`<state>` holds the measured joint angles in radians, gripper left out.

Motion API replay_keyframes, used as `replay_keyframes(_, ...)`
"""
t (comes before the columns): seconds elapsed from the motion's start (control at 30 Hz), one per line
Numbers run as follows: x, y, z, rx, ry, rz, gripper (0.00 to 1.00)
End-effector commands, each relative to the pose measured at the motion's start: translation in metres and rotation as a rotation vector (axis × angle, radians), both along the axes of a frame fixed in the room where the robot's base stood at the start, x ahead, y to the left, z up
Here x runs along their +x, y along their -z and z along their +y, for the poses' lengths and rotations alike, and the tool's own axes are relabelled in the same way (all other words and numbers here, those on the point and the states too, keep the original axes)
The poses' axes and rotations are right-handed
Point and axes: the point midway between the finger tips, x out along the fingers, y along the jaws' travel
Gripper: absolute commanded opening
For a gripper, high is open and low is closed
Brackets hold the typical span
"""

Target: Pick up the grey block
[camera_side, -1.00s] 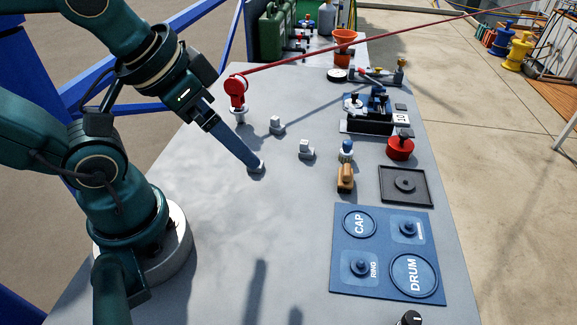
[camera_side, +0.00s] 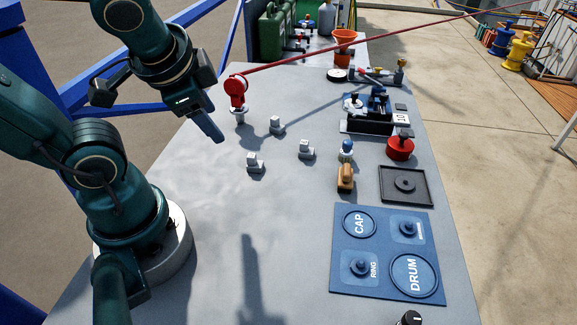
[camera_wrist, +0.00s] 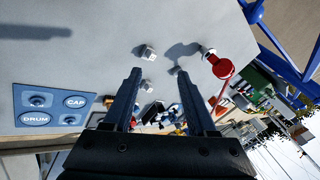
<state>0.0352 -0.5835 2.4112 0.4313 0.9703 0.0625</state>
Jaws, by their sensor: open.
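Three similar grey blocks stand on the grey bench top in the side view: a near one (camera_side: 254,162), a back one (camera_side: 277,124) and a right one (camera_side: 306,149). Which one the task means cannot be told. My gripper (camera_side: 218,138) is raised above the bench, up and left of the near block, touching none of them. In the wrist view my gripper (camera_wrist: 160,72) has its two fingers well apart, with nothing held. Grey blocks also show there, one at the top (camera_wrist: 147,53) and one (camera_wrist: 147,85) seen between the fingers but farther off.
A red fitting (camera_side: 237,92) with a taut red line stands behind the gripper. A wooden-handled tool (camera_side: 345,178), red drum-shaped part (camera_side: 400,149), black tray (camera_side: 420,188) and blue labelled mat (camera_side: 385,284) lie to the right.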

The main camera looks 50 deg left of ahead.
Motion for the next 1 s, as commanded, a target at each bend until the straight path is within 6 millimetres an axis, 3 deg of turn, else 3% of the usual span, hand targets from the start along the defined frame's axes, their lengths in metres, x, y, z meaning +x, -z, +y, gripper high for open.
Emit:
replay_keyframes(0.2, 0.024, 0.005, 0.049, 0.39, 0.227, 0.238, 0.57)
replay_keyframes(0.33, 0.051, 0.005, 0.067, 0.619, 0.394, 0.364, 0.57)
replay_keyframes(0.47, 0.085, 0.009, 0.072, 0.834, 0.576, 0.471, 0.57)
replay_keyframes(0.67, 0.139, 0.029, 0.057, 1.134, 0.875, 0.594, 0.57)
replay_keyframes(0.8, 0.169, 0.058, 0.032, 1.311, 1.097, 0.656, 0.57)
replay_keyframes(1.0, 0.183, 0.109, -0.001, 1.455, 1.348, 0.724, 0.57)
